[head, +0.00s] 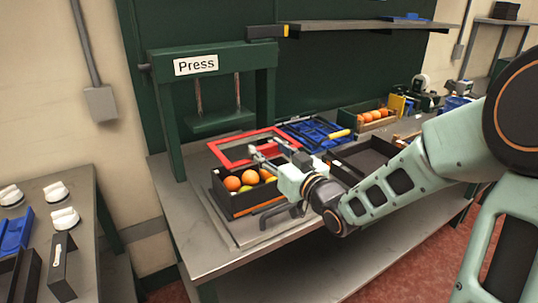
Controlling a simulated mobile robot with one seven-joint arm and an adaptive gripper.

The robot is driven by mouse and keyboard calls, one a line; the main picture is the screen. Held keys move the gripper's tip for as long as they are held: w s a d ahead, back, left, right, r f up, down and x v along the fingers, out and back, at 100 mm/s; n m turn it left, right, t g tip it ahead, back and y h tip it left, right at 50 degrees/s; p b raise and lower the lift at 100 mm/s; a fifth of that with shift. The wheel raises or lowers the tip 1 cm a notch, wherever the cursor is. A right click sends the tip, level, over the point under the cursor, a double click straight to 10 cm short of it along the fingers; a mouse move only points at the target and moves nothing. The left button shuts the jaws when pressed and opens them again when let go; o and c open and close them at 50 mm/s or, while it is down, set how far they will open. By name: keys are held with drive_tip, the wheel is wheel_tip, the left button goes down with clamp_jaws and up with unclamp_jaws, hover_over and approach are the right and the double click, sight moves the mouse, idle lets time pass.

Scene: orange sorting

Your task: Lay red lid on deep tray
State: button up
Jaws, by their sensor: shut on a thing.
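The red lid (222,159) is a flat red frame with a see-through middle. It is at the back edge of the dark tray with oranges, partly over or behind it; the exact height is unclear. The dark tray (241,208), which looks deep, stands under the press and holds several oranges and some green fruit, still visible from above. My gripper (268,152) is shut on the lid's right side, reaching in from the right above the tray. My gripper body hides the tray's right part.
A green press (212,58) stands around the tray's left and back. Blue crates (312,130) lie behind my gripper. Another dark tray (345,160) stands to the right, partly behind my arm. A box of oranges (366,116) is farther back. The bench front (212,258) is clear.

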drive_tip(key=shift+f+b, duration=2.65)
drive_tip(key=shift+f, duration=0.5)
drive_tip(key=shift+d, duration=0.1)
drive_tip(key=o, duration=1.3)
drive_tip(key=shift+c, duration=0.2)
drive_tip(key=shift+r, duration=0.1)
wheel_tip(320, 180, up, 9)
drive_tip(key=p, duration=0.7)
